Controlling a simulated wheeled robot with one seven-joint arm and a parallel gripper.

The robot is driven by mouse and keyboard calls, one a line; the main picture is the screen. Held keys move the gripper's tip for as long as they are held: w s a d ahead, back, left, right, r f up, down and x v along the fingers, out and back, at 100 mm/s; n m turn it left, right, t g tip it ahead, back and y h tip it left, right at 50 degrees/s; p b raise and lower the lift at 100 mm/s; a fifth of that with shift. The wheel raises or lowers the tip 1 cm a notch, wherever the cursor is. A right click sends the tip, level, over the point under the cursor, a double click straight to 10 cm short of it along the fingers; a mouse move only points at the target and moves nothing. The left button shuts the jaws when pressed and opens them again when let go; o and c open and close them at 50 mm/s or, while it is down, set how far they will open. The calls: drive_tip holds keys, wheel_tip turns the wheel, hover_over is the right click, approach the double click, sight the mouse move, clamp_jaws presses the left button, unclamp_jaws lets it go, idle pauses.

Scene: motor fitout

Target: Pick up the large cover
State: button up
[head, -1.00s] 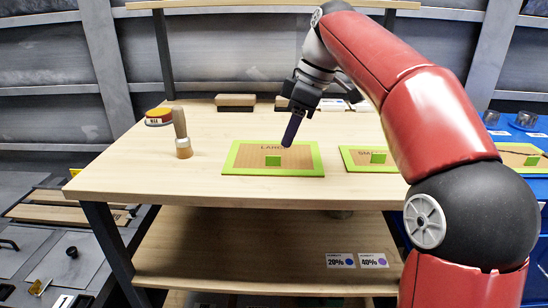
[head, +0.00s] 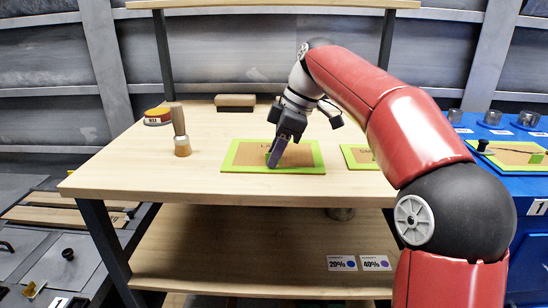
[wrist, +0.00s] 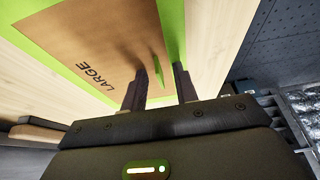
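The large cover (head: 304,157) is a flat brown panel with a bright green border, lying on the wooden table. In the wrist view the cover (wrist: 88,42) shows the word LARGE and a small upright green tab (wrist: 158,67). My gripper (head: 274,160) is low over the middle of the cover, pointing down. In the wrist view my gripper (wrist: 160,78) is open, its two dark fingers apart with the tab between and just beyond them. I see no contact with the tab. In the head view the fingers mostly hide the tab.
A second green-bordered panel (head: 355,157) lies to the right, partly behind my arm. A wooden-handled tool (head: 181,135) stands left of the cover. A round red-and-yellow item (head: 158,117) and a block (head: 235,101) sit farther back. A blue bench (head: 530,170) is at right.

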clamp_jaws()
drive_tip(key=shift+r, duration=0.2)
